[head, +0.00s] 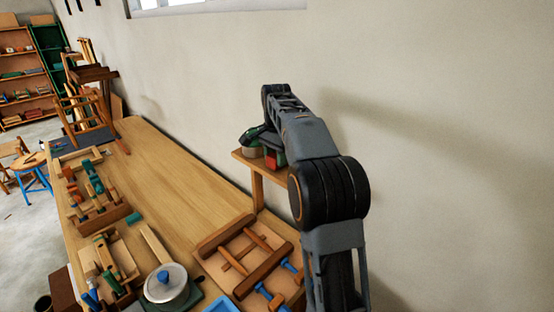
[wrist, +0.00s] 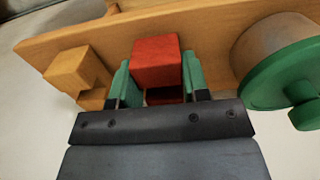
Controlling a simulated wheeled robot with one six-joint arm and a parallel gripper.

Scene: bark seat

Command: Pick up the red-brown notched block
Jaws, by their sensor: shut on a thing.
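The red-brown notched block (wrist: 156,58) is between the green fingertips of my gripper (wrist: 156,80) in the wrist view. The fingers touch its two sides and are shut on it. A dark recess shows low on its near face. Its underside is hidden, so I cannot tell whether it still touches the small wooden shelf (wrist: 210,22). In the head view the red block (head: 280,161) shows beside the shelf top, partly behind my arm; my gripper is mostly hidden there.
On the shelf, a yellow-orange notched block (wrist: 75,70) lies left of the red one. A grey-brown round container (wrist: 262,45) with a green round part (wrist: 285,75) stands close on the right. The workbench (head: 165,165) holds a wooden frame (head: 245,258) and a lidded pan (head: 166,284).

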